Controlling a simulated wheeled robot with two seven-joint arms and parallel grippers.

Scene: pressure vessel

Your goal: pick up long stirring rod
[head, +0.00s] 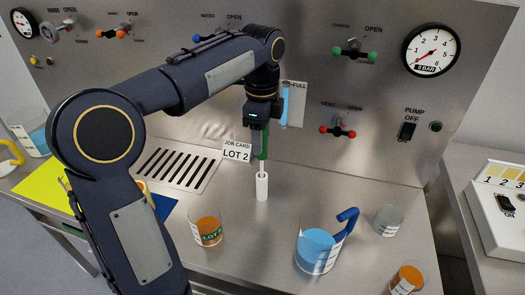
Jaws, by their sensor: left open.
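A long rod (262,167) stands upright in a narrow white holder (262,188) on the steel worktop. Its thin pale shaft shows above the holder, and a green part (264,146) shows higher up, partly behind my left gripper. My left gripper (260,130) points down from above, open, at the upper end of the rod. I cannot tell whether its fingers are around the green part or in front of it. My right gripper is not in view.
A blue-filled beaker (318,250) with a blue hooked handle, a clear beaker (388,220) and another orange beaker (406,281) stand to the right. A control panel (310,60) rises behind, with a job card (237,152).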

